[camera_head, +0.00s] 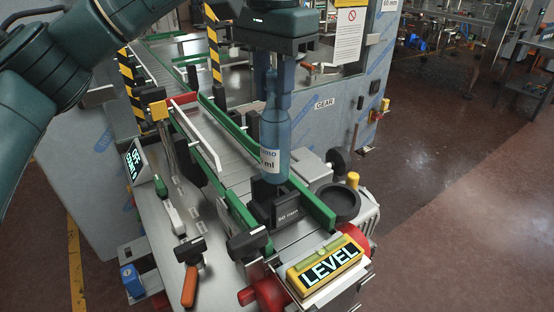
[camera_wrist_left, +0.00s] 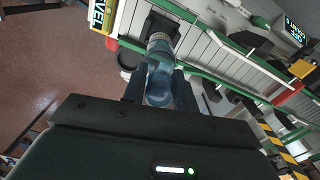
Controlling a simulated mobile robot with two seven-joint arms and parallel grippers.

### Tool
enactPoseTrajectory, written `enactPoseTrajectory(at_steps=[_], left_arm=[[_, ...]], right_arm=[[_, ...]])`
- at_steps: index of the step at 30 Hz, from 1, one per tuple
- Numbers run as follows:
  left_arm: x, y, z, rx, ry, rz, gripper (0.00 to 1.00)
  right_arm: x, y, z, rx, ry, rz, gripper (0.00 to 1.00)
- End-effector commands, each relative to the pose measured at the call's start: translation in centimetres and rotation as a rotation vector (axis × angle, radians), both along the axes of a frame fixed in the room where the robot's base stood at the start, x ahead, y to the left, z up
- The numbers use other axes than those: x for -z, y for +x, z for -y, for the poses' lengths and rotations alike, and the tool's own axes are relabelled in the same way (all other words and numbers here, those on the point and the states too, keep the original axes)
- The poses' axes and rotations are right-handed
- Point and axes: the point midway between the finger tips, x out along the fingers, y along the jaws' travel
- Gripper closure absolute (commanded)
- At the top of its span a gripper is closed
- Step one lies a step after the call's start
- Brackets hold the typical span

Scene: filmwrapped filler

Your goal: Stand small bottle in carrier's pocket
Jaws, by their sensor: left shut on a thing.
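A small blue bottle (camera_head: 275,135) with a white label stands upright in the head view, its neck between the fingers of my left gripper (camera_head: 277,92). The gripper is shut on the bottle from above. The carrier's front hides the pocket, so I cannot tell how deep the base sits. In the left wrist view the bottle (camera_wrist_left: 158,82) runs between the fingers toward the dark carrier (camera_wrist_left: 163,25). My right gripper is not in view.
Green guide rails (camera_head: 312,205) flank the conveyor (camera_head: 215,150). A round black cup (camera_head: 338,203) is right of the carrier. A grey cabinet (camera_head: 345,100) stands behind.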

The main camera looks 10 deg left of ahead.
Motion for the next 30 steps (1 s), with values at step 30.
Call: enactPoseTrajectory(at_steps=[30], left_arm=[[7.7, 0.0, 0.0, -0.002, -0.001, 0.001, 0.65]], right_arm=[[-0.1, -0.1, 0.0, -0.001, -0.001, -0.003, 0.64]])
